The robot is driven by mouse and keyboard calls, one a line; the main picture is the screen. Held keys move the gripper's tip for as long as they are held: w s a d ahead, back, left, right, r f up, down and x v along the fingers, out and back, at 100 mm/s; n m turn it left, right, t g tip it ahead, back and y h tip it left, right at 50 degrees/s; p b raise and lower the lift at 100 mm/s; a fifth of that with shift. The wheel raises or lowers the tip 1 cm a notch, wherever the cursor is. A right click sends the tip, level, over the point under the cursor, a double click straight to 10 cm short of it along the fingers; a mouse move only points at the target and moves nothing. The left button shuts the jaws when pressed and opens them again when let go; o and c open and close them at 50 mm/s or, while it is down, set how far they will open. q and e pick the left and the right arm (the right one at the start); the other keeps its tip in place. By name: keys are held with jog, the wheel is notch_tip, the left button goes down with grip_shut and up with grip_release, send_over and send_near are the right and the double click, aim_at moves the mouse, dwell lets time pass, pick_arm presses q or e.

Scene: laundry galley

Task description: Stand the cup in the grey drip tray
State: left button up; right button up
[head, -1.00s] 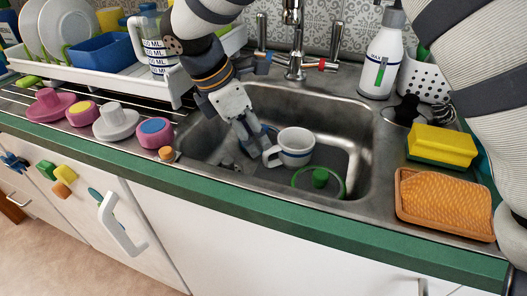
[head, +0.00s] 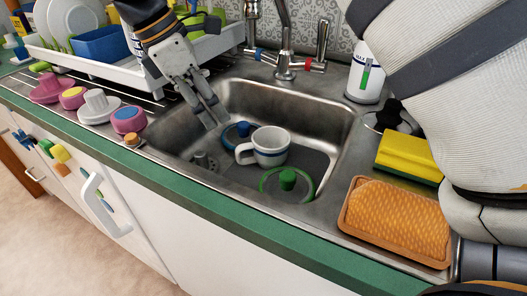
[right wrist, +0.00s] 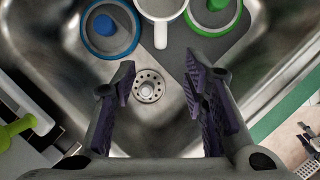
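No other grey tray is clear. My right gripper (head: 211,116) is raised over the sink's left part, left of the cup and apart from it. In the right wrist view it is open and empty (right wrist: 163,85) above the drain. My left gripper is not visible.
A blue ring-shaped lid (head: 236,134) lies behind the cup's handle, and a green one (head: 287,180) in front. The tap (head: 284,50) rises behind the sink. A white rack (head: 110,70) stands left.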

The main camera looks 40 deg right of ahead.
aim_at(236, 146)
jog(key=x, duration=1.1)
jog(key=shift+f, duration=0.25)
grip_shut()
